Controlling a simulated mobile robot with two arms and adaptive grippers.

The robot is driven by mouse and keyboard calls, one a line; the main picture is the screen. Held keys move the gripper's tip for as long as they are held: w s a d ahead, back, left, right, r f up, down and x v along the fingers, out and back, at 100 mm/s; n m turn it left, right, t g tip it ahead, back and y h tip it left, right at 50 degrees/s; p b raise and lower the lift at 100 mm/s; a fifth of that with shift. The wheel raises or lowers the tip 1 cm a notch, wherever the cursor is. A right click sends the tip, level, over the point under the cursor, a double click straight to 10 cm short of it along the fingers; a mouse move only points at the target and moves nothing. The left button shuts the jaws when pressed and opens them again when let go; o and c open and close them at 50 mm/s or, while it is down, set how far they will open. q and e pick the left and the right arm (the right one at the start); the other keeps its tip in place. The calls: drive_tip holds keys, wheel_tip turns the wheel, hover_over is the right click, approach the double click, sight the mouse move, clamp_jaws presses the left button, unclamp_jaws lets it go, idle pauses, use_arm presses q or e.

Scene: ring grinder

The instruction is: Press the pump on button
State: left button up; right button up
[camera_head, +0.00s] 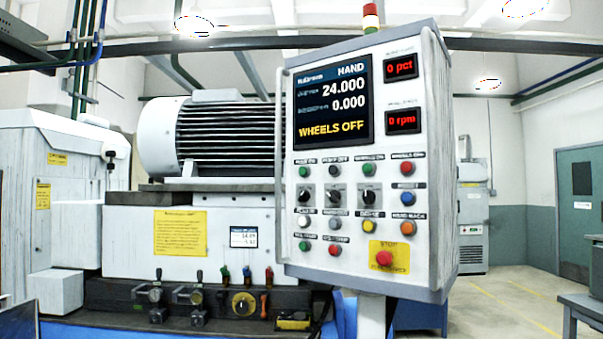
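The white control panel (432,170) stands upright right of centre, tilted slightly in the picture. Its top button row starts at the left with a green button (304,171); the small label above it is blurred but seems to read "PUMP ON". Beside it is a dark button (334,170) whose label seems to read "PUMP OFF". Another green button (368,170) and a red button (408,168) continue the row. The screen (333,103) shows HAND, 24.000, 0.000 and WHEELS OFF. Neither of my grippers is in view.
Several selector knobs and coloured buttons fill the lower panel, with a red stop button (384,258) on a yellow plate. A vertical handle bar (279,165) runs along the panel's left edge. A large motor (215,135) stands behind. Open floor (510,305) lies to the right.

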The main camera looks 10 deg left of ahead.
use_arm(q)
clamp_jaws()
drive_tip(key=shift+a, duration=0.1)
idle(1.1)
